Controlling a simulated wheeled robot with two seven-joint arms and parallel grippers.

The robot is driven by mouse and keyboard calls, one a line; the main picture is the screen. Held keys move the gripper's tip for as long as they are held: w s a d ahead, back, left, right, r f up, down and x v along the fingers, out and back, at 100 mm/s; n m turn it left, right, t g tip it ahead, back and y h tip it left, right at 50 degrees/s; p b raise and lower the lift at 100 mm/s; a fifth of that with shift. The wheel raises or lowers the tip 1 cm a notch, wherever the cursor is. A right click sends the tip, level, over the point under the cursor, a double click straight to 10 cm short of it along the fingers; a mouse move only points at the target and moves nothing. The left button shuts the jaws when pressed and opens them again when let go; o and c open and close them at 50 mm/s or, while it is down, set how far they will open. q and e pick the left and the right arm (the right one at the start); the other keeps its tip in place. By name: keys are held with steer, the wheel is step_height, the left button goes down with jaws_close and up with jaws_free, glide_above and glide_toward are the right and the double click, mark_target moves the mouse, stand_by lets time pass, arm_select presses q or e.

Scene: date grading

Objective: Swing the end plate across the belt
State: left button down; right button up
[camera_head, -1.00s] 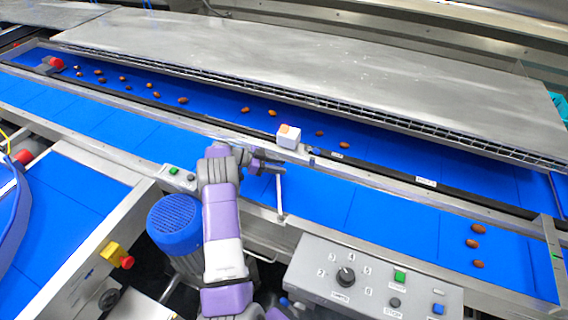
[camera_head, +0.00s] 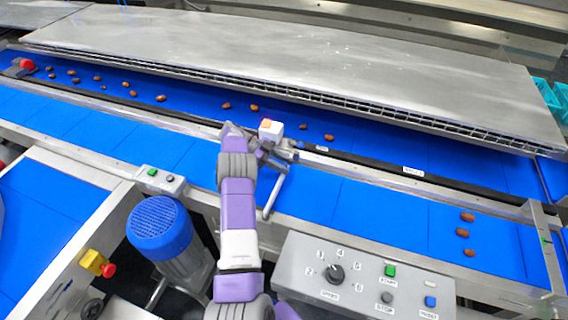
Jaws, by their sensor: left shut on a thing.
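The end plate (camera_head: 275,194) is a thin pale bar on the near blue belt (camera_head: 320,197). It stands slantwise across part of the belt, its near end by the front rail and its far end at my gripper. My left gripper (camera_head: 281,161) is shut on that far end, close to the divider between the two belts. My left arm hides part of the belt and rail. My right gripper is not in view.
A white box with an orange top (camera_head: 270,131) sits on the divider right beside my left gripper. Several dates lie on the far belt, and three dates (camera_head: 463,233) on the near belt at right. A control panel (camera_head: 365,277) and blue motor (camera_head: 160,228) stand in front.

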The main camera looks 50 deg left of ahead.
arm_select(q)
steer(key=shift+w+d, duration=0.1)
steer(key=shift+d, duration=0.05)
steer(key=c, duration=0.8)
jaws_free()
steer(key=shift+d, duration=0.1)
step_height(320, 180, up, 10)
steer(key=shift+r+p, duration=0.1)
steer(key=shift+p, duration=0.3)
